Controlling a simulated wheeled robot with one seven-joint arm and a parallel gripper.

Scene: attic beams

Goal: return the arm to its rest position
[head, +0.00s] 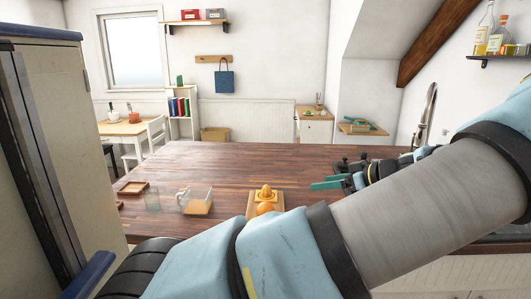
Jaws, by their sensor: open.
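My arm crosses the foreground in light blue and grey, from the right edge to the bottom. My gripper (328,183) is low over the right part of the wooden counter (230,160), with its teal fingertips towards the left. It is open, and I see nothing held in it. Whether the fingertips touch the counter, I cannot tell. The forearm hides part of the counter's near edge and right side.
On the counter are a wooden juicer (265,191) with orange fruit, a glass jug (196,206) of orange liquid, a clear glass (152,200) and a small wooden tray (133,187). A faucet (427,105) stands at right. The counter's middle is clear.

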